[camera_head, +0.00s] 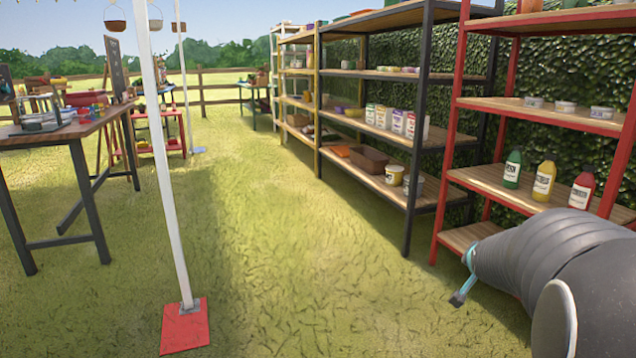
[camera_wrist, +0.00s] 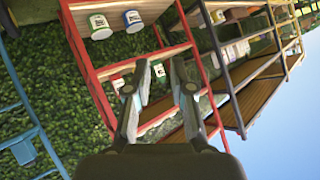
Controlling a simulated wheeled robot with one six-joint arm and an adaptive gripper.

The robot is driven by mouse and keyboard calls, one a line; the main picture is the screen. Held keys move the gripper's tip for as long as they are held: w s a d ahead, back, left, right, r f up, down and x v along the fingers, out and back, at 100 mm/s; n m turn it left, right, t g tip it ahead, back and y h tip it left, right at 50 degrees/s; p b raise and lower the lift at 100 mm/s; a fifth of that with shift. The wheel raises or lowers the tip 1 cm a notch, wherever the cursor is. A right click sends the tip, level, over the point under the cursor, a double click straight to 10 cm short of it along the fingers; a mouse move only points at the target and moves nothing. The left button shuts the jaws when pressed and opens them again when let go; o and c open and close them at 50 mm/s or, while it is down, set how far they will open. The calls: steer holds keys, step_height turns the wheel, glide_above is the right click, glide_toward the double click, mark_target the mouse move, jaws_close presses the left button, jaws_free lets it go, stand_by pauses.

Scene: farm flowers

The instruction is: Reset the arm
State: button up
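My gripper (camera_wrist: 161,78) shows in the wrist view with its two fingers apart and nothing held between them. The wrist view is strongly tilted, with sky at its lower right. A red-framed shelf (camera_wrist: 92,78) lies beyond the fingers. In the head view my arm reaches in from the lower right, in front of the red-framed shelf (camera_head: 452,140). Most of the gripper is hidden there behind the arm.
Green, yellow and red bottles (camera_head: 543,181) stand on the red shelf. A black-framed shelf (camera_head: 416,120) holds cartons and pots. A white post (camera_head: 160,150) on a red base (camera_head: 185,326) and a wooden table (camera_head: 70,131) stand left. The grass aisle (camera_head: 290,240) between is clear.

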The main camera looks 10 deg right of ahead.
steer(key=s+a+r+n+g+y+p, duration=0.15)
steer(key=s+a, duration=0.25)
steer(key=a, duration=0.4)
steer(key=s+a+r+n+y, duration=0.1)
steer(key=s+a+n+y, duration=0.15)
steer(key=s+a, duration=0.45)
steer(key=s+a+f+n+g+y, duration=0.1)
steer(key=s+a+n, duration=0.5)
steer(key=s+a, duration=0.8)
steer(key=shift+s+f+n+g+y+p, duration=0.15)
steer(key=shift+f+n+g+y+p, duration=0.25)
steer(key=shift+g, duration=0.55)
steer(key=shift+d+r, duration=0.1)
steer(key=shift+d, duration=0.1)
